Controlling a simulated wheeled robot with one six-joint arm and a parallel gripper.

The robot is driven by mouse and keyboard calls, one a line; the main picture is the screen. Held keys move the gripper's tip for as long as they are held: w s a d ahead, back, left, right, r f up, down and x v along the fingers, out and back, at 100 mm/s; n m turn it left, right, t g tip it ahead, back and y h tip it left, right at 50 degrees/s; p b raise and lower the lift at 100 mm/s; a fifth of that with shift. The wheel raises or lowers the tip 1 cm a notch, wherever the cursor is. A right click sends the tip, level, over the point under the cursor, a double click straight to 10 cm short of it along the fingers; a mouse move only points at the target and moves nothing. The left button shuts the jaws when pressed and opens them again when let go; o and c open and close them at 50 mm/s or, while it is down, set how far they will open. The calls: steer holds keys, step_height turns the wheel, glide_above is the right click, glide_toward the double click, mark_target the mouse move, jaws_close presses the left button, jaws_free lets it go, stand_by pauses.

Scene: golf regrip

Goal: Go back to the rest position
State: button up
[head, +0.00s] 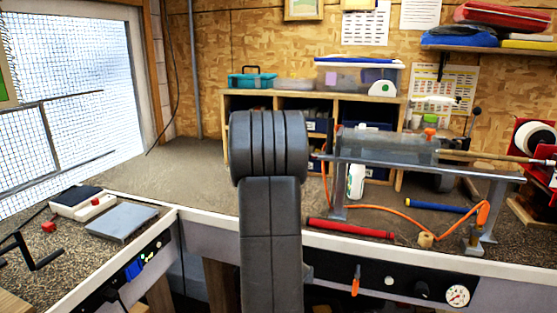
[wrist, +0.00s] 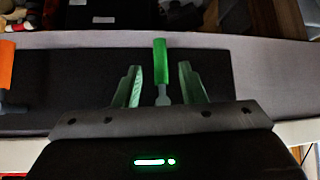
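My gripper (wrist: 160,68) shows in the wrist view with its two fingers spread apart. A tool with a green handle (wrist: 160,58) and a grey lower part appears in the gap between the fingers, with space on both sides, so neither finger touches it. In the head view my arm rises in the middle, and the gripper itself is not seen there.
In the head view a bench holds a red grip (head: 350,229), a blue grip (head: 437,206), an orange hose (head: 400,212) and a grey plate (head: 122,222). A metal stand (head: 415,167) is right of my arm.

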steer(key=b+x, duration=0.1)
steer(key=x, duration=0.4)
steer(key=shift+w+f, duration=0.1)
steer(key=shift+f, duration=0.05)
steer(key=shift+b, duration=0.3)
steer(key=shift+s+r+p, duration=0.35)
steer(key=shift+r+p, duration=0.15)
steer(key=shift+r, duration=0.05)
steer(key=p+v, duration=0.5)
steer(key=v, duration=0.8)
steer(key=b+x, duration=0.5)
steer(key=x, duration=0.9)
steer(key=shift+s+f+b, duration=0.15)
steer(key=shift+s+b, duration=0.05)
steer(key=shift+b, duration=0.2)
steer(key=shift+w+f+b, duration=0.25)
steer(key=shift+w+b, duration=0.05)
steer(key=shift+b, duration=0.15)
steer(key=shift+s+a+r+b, duration=0.1)
steer(key=shift+b, duration=0.8)
steer(key=shift+a+m+y+b, duration=0.1)
steer(key=shift+m+y+b, duration=0.2)
steer(key=shift+b, duration=0.55)
